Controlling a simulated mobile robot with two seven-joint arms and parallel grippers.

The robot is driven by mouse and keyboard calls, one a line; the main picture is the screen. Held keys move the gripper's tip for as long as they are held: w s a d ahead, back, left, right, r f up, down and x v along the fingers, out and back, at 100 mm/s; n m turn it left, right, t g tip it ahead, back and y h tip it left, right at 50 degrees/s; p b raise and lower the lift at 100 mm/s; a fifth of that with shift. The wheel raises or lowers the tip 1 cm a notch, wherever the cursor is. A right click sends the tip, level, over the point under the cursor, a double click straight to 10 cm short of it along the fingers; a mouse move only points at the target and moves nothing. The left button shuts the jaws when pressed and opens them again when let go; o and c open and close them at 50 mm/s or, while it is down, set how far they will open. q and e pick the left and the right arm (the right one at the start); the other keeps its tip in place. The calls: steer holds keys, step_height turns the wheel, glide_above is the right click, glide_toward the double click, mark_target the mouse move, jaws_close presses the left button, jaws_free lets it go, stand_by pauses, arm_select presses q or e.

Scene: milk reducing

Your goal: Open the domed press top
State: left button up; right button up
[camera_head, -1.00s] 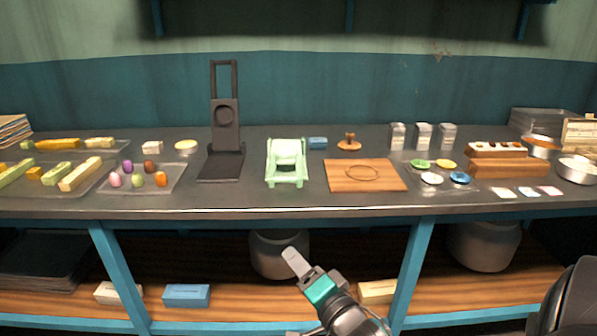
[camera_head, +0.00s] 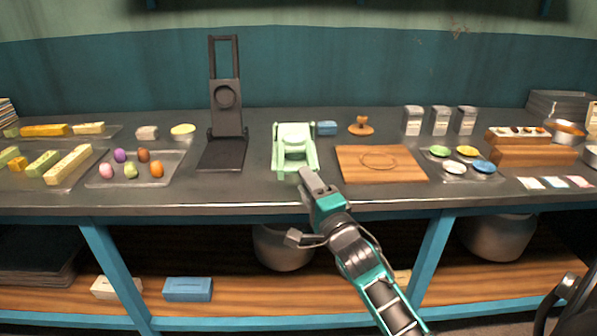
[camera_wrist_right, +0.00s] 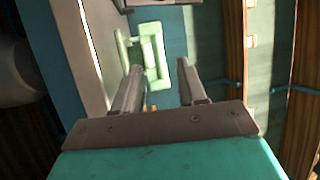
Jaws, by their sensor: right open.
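A pale green press (camera_head: 295,150) stands on the counter near the middle of the head view. It also shows in the right wrist view (camera_wrist_right: 152,50), ahead of the fingers. A black press (camera_head: 226,122) stands to its left, its tall hinged plate upright with a round disc on it. I cannot tell from the shapes which one is domed. My right gripper (camera_head: 312,182) is at the counter's front edge, just in front of the green press. Its fingers (camera_wrist_right: 160,88) are apart with nothing between them.
A tray (camera_head: 175,180) of coloured egg shapes is at left. The counter (camera_head: 240,192) is bare in front of the presses.

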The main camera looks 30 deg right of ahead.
steer(key=shift+x, duration=2.45)
steer(key=shift+c, duration=0.4)
jaws_close()
